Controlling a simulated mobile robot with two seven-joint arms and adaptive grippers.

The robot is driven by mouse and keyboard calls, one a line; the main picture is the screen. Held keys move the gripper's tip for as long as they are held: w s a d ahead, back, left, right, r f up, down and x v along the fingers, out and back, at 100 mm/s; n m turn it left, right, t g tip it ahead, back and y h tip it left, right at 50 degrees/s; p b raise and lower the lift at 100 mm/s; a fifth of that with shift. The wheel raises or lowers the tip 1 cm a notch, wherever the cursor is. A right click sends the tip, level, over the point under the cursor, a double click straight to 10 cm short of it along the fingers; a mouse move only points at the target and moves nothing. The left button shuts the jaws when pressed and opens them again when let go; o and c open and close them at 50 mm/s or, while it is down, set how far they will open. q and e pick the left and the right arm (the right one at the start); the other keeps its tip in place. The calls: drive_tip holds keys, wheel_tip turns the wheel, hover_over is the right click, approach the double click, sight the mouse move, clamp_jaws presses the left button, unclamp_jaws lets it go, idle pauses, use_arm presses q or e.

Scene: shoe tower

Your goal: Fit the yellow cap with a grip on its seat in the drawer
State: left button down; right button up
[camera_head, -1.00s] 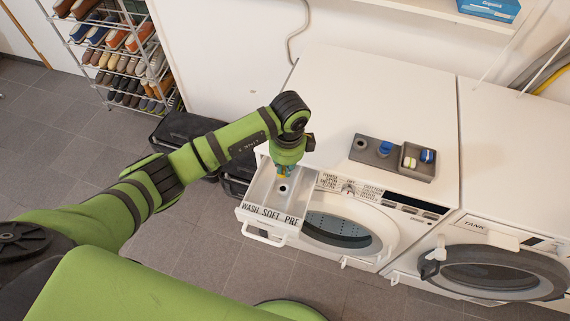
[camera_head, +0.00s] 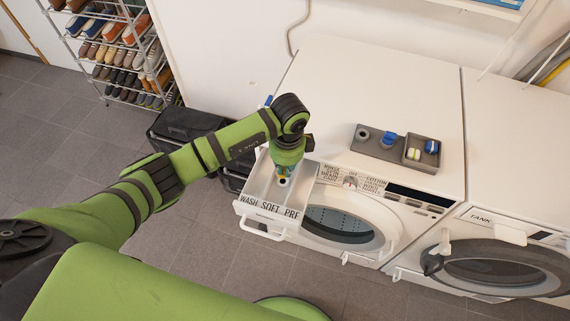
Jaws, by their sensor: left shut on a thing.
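The washing machine's drawer (camera_head: 257,209) is pulled out, with the words WASH, SOFT and PRE along its front. My left gripper (camera_head: 284,174) points down over the drawer's inside, near its right side. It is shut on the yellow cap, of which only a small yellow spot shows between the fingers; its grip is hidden. The seat (camera_head: 282,182), a small grey round piece with a dark hole, is right below the fingertips. I cannot tell whether the cap touches it. My right gripper is not in view.
A grey tray (camera_head: 376,152) on the washing machine (camera_head: 400,85) holds a blue cap (camera_head: 389,139), an empty round seat (camera_head: 363,134) and a compartment of small yellow-white and blue pieces. A second machine stands right. A shoe rack (camera_head: 110,50) and black cases (camera_head: 185,125) stand left.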

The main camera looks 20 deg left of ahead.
use_arm(q)
drive_tip(key=shift+f+b, duration=0.3)
drive_tip(key=shift+f, duration=0.4)
idle(1.3)
drive_tip(key=shift+f+b, duration=0.75)
drive_tip(key=shift+f, duration=0.55)
drive_tip(key=c, duration=1.2)
unclamp_jaws()
drive_tip(key=shift+d+r, duration=0.1)
drive_tip(key=shift+r, duration=0.5)
drive_tip(key=r, duration=1)
drive_tip(key=shift+s+d+r, duration=0.1)
drive_tip(key=shift+s+r, duration=0.1)
drive_tip(key=shift+r, duration=0.2)
